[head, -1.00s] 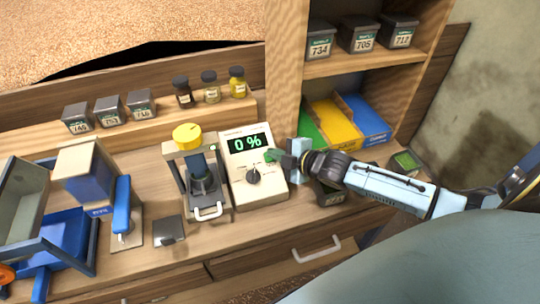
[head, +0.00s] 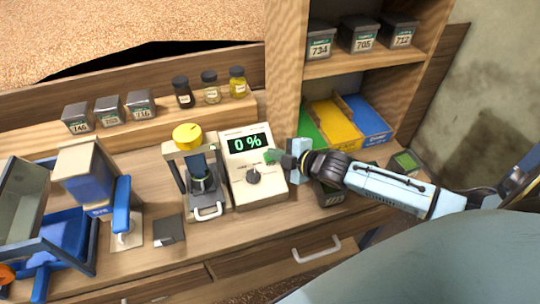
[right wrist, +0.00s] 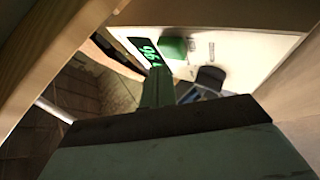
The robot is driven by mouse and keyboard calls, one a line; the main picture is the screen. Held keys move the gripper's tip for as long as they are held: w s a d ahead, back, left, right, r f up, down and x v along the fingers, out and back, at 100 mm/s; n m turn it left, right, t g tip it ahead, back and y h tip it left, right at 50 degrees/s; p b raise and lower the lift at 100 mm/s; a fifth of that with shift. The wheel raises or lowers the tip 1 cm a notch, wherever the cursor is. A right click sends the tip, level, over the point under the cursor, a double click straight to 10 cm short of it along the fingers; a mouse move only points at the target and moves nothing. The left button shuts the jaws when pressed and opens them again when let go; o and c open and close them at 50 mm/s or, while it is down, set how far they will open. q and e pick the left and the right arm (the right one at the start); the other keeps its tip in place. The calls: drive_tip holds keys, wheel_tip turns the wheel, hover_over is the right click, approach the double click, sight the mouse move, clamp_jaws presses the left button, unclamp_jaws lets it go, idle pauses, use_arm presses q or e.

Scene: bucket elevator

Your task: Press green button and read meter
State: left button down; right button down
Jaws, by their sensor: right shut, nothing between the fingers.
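My right gripper (head: 272,156) is shut and empty at the meter's upper right face, beside the display. In the right wrist view the green button (right wrist: 172,48) shows on the pale panel, just beyond the shut green fingertips (right wrist: 157,82). Part of the display also shows there, cut off. My left gripper is not in view.
A press with a yellow knob (head: 187,132) stands close left of the meter. Blue equipment (head: 122,206) is further left. Labelled tins (head: 109,111) and small bottles (head: 210,88) line the back ledge. A wooden shelf (head: 345,66) rises behind my right arm.

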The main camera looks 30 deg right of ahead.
drive_tip(key=shift+w+f, duration=0.2)
drive_tip(key=shift+f, duration=0.2)
drive_tip(key=shift+w+d+f+b, duration=0.1)
drive_tip(key=shift+w+f+b, duration=0.1)
drive_tip(key=shift+f+b, duration=0.35)
idle(0.8)
drive_tip(key=shift+r, duration=0.15)
drive_tip(key=shift+s+r+p, duration=0.45)
drive_tip(key=shift+r+p, duration=0.35)
drive_tip(key=shift+p, duration=0.4)
drive_tip(key=r+p, duration=0.1)
drive_tip(key=p, duration=0.1)
drive_tip(key=s+r+p, duration=0.1)
drive_tip(key=r+p, duration=0.1)
drive_tip(key=s+r+p, duration=0.1)
drive_tip(key=shift+s+a+r+p, duration=0.1)
drive_tip(key=shift+a+r+p, duration=0.15)
drive_tip(key=shift+a+p, duration=0.15)
